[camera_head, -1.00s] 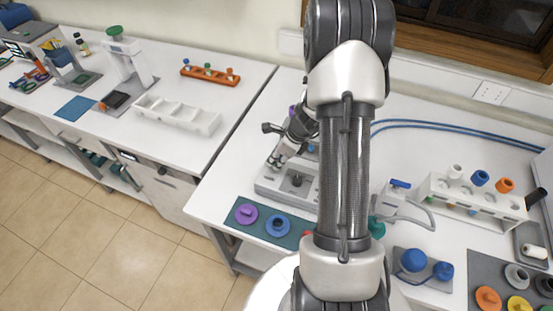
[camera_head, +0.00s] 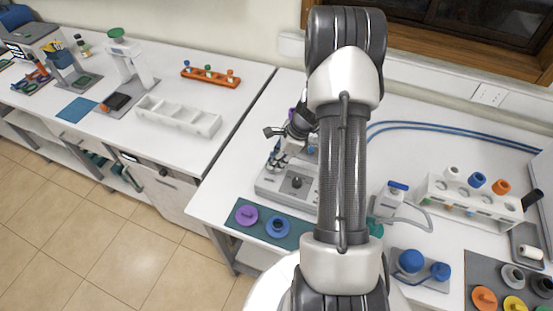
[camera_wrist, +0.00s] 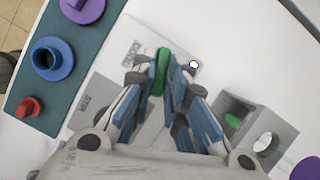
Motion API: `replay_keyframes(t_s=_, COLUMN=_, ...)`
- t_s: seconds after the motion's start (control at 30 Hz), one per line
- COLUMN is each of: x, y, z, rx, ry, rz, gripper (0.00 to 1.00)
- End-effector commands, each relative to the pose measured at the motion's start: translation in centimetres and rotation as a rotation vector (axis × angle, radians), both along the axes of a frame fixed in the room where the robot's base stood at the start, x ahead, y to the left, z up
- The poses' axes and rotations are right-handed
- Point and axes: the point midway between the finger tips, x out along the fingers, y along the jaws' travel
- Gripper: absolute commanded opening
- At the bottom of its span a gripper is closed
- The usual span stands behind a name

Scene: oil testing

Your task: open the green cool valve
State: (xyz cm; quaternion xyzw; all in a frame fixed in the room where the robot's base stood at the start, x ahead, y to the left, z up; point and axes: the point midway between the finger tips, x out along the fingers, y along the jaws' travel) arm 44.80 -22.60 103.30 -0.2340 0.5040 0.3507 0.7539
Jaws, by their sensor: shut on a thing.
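A narrow green handle (camera_wrist: 162,62), which I take for the green cool valve, stands between the fingertips of my gripper (camera_wrist: 162,82) in the wrist view. The blue-padded fingers are closed in on it from both sides, and its lower part is hidden between them. In the head view, my gripper (camera_head: 278,158) is low over the back of a grey device (camera_head: 272,184) on the bench. The green handle cannot be made out in that view.
A dark green mat (camera_head: 290,240) with a purple part (camera_head: 246,216) and a blue ring (camera_head: 277,227) lies in front of the device. A grey block with a hole (camera_wrist: 262,130) stands at right in the wrist view. A white tube rack (camera_head: 470,204) stands at right.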

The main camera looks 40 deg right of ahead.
Motion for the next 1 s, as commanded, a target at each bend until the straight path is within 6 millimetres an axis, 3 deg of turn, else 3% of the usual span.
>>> replay_keyframes(t_s=1.0, x=0.94, y=-0.16, z=-0.08, rx=-0.001, ry=-0.001, rz=0.955, gripper=0.00)
